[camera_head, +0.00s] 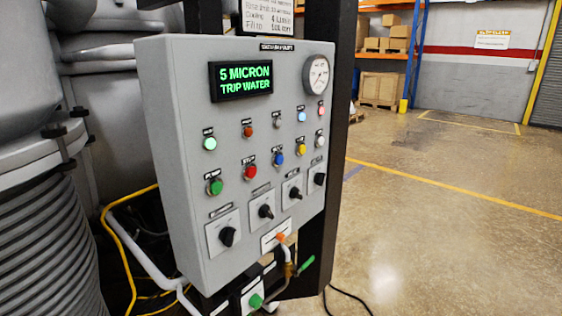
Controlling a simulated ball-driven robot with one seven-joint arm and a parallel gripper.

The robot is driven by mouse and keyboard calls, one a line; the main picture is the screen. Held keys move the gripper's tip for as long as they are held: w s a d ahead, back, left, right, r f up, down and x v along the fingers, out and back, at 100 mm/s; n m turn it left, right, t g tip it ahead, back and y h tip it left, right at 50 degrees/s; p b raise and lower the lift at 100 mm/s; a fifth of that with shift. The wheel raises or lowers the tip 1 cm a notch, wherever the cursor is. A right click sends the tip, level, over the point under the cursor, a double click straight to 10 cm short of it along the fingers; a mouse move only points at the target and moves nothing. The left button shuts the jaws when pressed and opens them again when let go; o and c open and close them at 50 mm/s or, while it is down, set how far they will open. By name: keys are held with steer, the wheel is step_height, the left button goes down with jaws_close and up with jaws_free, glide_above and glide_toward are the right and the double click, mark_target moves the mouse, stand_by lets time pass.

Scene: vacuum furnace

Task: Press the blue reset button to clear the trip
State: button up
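The grey control panel (165,150) stands left of centre, turned a little to the right. Its display (241,82) reads "5 MICRON TRIP WATER" in green letters. The blue button (278,159) is in the second row, between a red button (250,172) and a yellow button (300,149). A green button (215,187) is at the left end of that row. A pale blue lamp (302,116) is lit in the row above. The label over the blue button is too small to read. My gripper is not in view.
Several black rotary switches (266,211) sit below the buttons, and a round gauge (316,74) is at top right. Pipes with a green-handled valve (306,262) are under the panel. A yellow hose (116,238) runs at left. The floor at right (440,220) is clear.

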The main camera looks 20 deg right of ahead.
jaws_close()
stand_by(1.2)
